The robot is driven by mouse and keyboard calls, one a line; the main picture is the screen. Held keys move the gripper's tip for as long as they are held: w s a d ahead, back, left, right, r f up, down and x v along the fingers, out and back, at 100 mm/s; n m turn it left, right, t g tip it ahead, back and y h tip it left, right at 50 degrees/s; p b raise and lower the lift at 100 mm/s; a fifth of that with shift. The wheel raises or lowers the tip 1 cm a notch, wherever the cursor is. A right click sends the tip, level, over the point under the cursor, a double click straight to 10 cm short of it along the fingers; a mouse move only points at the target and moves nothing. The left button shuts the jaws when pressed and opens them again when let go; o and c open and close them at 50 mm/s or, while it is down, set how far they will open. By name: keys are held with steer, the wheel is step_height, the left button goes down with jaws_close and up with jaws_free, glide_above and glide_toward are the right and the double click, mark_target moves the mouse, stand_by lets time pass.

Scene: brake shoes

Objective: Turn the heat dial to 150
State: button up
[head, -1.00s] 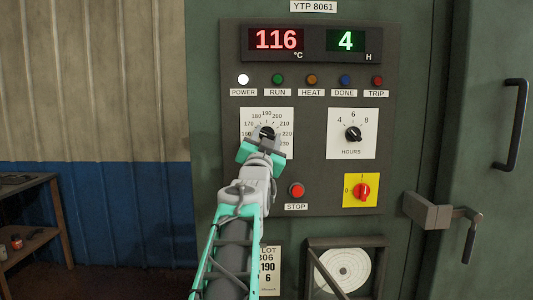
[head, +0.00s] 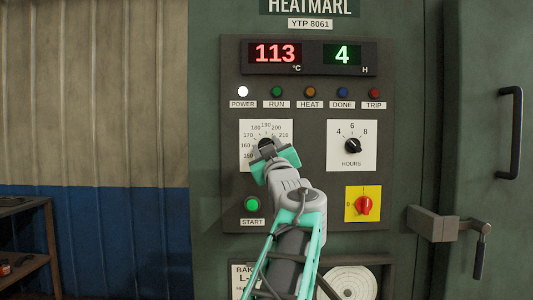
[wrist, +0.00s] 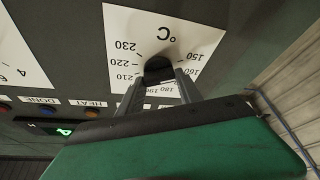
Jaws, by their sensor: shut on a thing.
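The heat dial (head: 265,144) is a black knob on a white scale plate (head: 284,128) at the left of the control panel. My gripper (head: 267,151) is at the dial and covers the lower part of its scale. In the wrist view the dial (wrist: 158,67) sits between the two fingers of my gripper (wrist: 160,76), which are shut on it. The wrist view is upside down; 150, 160 and 210 to 230 can be read around the knob. I cannot tell where the dial's pointer stands. The red display (head: 275,54) reads 113 °C.
The hours dial (head: 352,146) is to the right, with a red switch on a yellow plate (head: 363,204) below it. A green START button (head: 252,204) is left of my arm. A door latch (head: 440,224) sticks out at the right.

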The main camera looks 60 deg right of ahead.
steer(key=shift+n+t+y, duration=0.3)
steer(key=shift+n, duration=0.5)
steer(key=o, duration=1.4)
steer(key=b+v, duration=0.1)
steer(key=v, duration=0.7)
steer(key=shift+d+b, duration=0.1)
steer(key=shift+b, duration=0.25)
